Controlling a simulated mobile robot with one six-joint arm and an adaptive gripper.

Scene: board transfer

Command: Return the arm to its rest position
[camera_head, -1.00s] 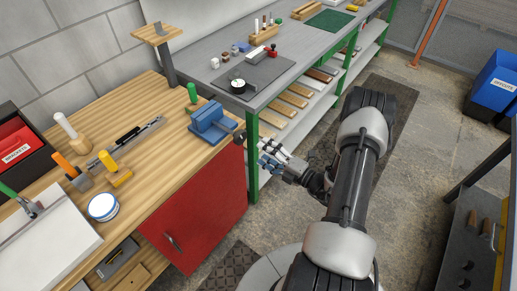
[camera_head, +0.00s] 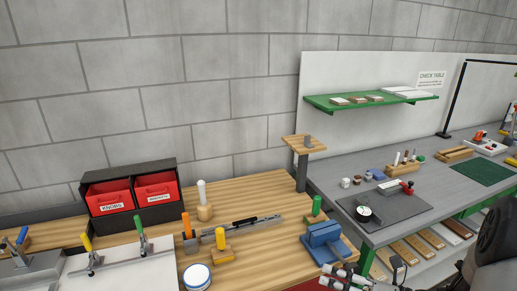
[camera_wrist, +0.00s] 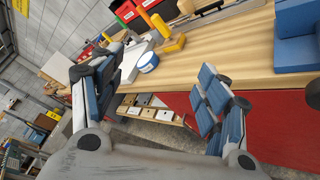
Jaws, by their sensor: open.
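My gripper (camera_head: 345,279) shows only in part at the bottom edge of the head view, just below the blue vise (camera_head: 327,240). In the wrist view my gripper (camera_wrist: 152,82) has its two blue-padded fingers spread wide apart, with nothing between them. It is in front of the wooden workbench (camera_wrist: 235,45), beside the red cabinet front (camera_wrist: 265,130). Part of my arm shows at the right edge of the head view; most of the arm is out of that view.
The wooden bench (camera_head: 262,261) carries a white tub (camera_head: 197,277), a yellow-handled tool (camera_head: 221,241) and red bins (camera_head: 110,198). The grey table (camera_head: 340,172) stands at right, with boards (camera_head: 410,250) on its lower shelf. A small wooden stand (camera_head: 303,144) rises between them.

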